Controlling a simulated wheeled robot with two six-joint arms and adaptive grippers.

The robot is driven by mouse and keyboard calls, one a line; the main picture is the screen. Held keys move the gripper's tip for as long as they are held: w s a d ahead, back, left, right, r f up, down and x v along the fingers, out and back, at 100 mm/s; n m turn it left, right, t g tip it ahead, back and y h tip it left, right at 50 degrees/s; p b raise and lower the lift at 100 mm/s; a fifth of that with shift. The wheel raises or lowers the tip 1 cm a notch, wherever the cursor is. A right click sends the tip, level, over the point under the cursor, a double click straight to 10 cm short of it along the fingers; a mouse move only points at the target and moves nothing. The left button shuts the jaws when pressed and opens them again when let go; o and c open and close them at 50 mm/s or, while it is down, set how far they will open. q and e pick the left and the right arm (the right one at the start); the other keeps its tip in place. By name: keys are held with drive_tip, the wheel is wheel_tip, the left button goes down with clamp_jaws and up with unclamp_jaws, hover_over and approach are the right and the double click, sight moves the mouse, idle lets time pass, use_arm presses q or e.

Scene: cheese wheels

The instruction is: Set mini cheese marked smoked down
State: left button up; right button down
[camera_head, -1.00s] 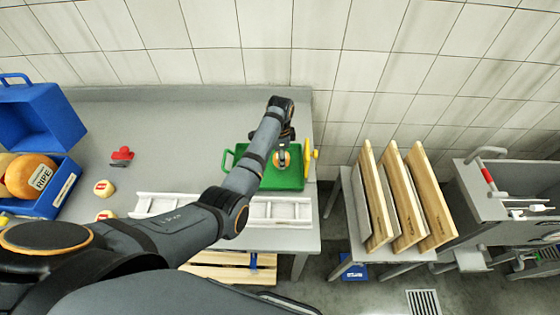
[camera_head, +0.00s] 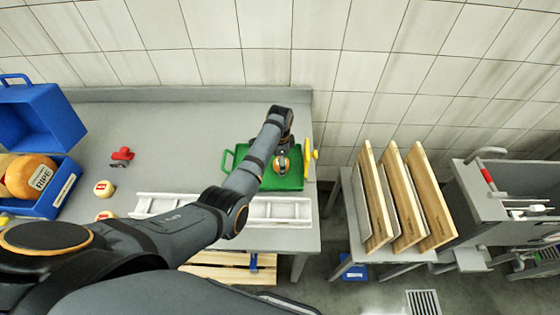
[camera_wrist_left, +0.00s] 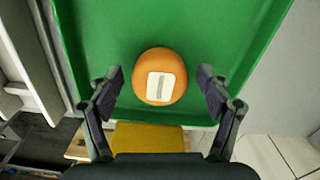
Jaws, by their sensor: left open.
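The mini cheese (camera_wrist_left: 152,63) is a small round orange-brown one with a pale label whose print I cannot read. In the left wrist view it lies on the green tray (camera_wrist_left: 95,25), between and a little beyond my left gripper's fingertips (camera_wrist_left: 162,90). The fingers are open, with a gap on each side of the cheese. In the head view my left gripper (camera_head: 283,160) is over the green tray (camera_head: 240,158) at the table's right end, and it largely hides the cheese. My right gripper is not in view.
A blue crate (camera_head: 62,205) with large cheese wheels stands at the left. Two small pale cheeses (camera_head: 104,188) and a red object (camera_head: 122,155) lie on the table. A white rack (camera_head: 285,211) lies in front of the tray. A yellow object (camera_head: 308,155) stands at the tray's right edge.

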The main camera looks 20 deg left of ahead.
use_arm(q)
wheel_tip(320, 180, up, 12)
drive_tip(key=b, duration=0.1)
drive_tip(key=shift+r+b, duration=0.15)
drive_tip(key=shift+b, duration=0.15)
idle(0.3)
